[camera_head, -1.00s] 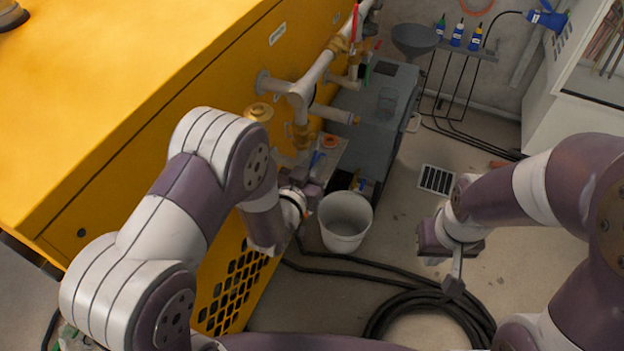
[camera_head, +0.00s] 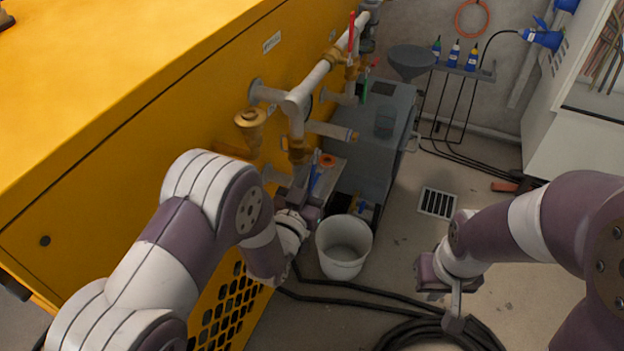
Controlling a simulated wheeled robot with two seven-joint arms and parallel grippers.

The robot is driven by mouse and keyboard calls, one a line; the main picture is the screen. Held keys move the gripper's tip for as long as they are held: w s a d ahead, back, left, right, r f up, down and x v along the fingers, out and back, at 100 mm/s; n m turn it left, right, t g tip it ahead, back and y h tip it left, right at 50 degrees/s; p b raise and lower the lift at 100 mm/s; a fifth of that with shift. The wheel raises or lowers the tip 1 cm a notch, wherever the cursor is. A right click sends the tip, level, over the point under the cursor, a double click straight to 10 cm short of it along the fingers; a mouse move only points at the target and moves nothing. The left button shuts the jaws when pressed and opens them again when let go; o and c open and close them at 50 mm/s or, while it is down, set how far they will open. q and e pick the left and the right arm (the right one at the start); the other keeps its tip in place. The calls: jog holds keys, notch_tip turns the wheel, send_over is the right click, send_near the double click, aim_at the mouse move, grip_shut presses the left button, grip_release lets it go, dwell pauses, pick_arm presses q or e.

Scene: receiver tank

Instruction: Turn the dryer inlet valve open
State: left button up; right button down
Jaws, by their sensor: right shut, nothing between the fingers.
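Grey pipework with brass valves runs along the yellow machine (camera_head: 110,165). A red lever (camera_head: 351,33) stands upright on the upper pipe. A green handle (camera_head: 363,88) sits below it, and a blue handle (camera_head: 314,174) is lower down, near the pipe's bottom end. No label tells me which one is the dryer inlet valve. My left gripper (camera_head: 312,207) is just below the blue handle, in front of the machine; its fingers are too small and hidden to read, and I cannot tell whether it touches anything. My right gripper (camera_head: 455,318) is shut and empty over the floor, away from the pipes.
A white bucket (camera_head: 343,252) stands on the floor right of my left gripper. A grey tank (camera_head: 375,130) is behind the pipes. Black hose (camera_head: 350,298) lies coiled in front. A floor drain (camera_head: 437,203) and open floor lie to the right.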

pick_arm(q)
jog(key=p+v, duration=0.2)
jog(key=v, duration=1)
jog(key=shift+s, duration=0.35)
jog(key=shift+a, duration=0.1)
